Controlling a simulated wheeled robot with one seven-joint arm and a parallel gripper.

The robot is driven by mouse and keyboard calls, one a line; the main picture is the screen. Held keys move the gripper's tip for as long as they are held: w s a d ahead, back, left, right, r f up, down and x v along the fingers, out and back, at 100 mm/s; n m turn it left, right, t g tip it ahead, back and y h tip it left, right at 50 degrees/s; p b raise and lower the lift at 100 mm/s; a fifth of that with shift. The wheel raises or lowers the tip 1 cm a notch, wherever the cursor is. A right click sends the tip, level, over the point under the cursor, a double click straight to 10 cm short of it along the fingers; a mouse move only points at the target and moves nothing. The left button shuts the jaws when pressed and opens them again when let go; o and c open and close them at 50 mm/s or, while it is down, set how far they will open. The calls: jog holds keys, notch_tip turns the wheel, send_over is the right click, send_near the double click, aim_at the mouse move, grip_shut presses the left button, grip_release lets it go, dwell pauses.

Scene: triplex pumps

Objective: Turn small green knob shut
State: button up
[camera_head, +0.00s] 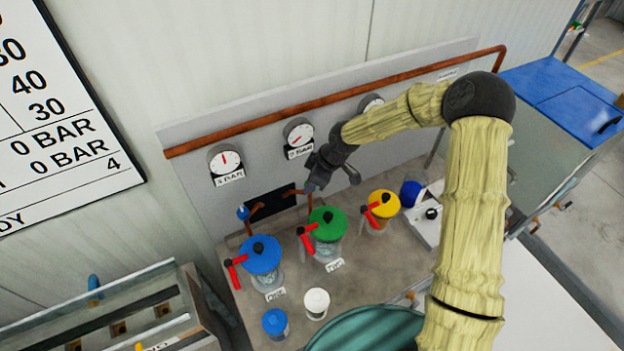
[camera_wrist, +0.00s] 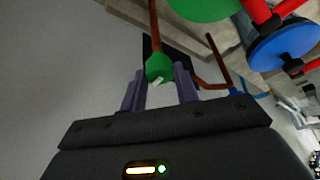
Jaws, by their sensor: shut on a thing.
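The small green knob (camera_wrist: 160,66) shows in the wrist view on a thin copper pipe, with a small white mark on its side. My gripper (camera_wrist: 161,78) has its two purple fingers on either side of the knob and is shut on it. In the head view my gripper (camera_head: 311,186) is in front of the panel, above the large green-lidded pump (camera_head: 327,225). There the small green knob is hidden by the gripper.
A small blue knob (camera_head: 243,212) is to the left on another pipe. A blue-lidded pump (camera_head: 260,256) and a yellow-lidded pump (camera_head: 383,205), with red handles, flank the green one. Gauges, including the left one (camera_head: 225,160), and a copper pipe (camera_head: 260,123) line the panel.

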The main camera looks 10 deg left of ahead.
jog(key=o, duration=1)
jog(key=shift+c, duration=0.2)
jog(key=w+b+v, duration=0.1)
jog(key=b+v, duration=0.2)
jog(key=v, duration=1.4)
jog(key=shift+s+r, duration=0.25)
jog(key=shift+s, duration=0.2)
jog(key=s+d+f+m+t+h, duration=0.1)
jog(key=s+d+m+h, duration=0.1)
jog(key=s+d+m, duration=0.6)
jog(key=s+d+f+m+t+h, duration=0.1)
jog(key=s+d+f+m+h, duration=0.1)
jog(key=s+d+m, duration=0.6)
jog(key=s+d, duration=0.2)
jog(key=shift+d+f+m+h, duration=0.25)
jog(key=shift+d+m+h, duration=0.05)
jog(key=shift+d, duration=0.05)
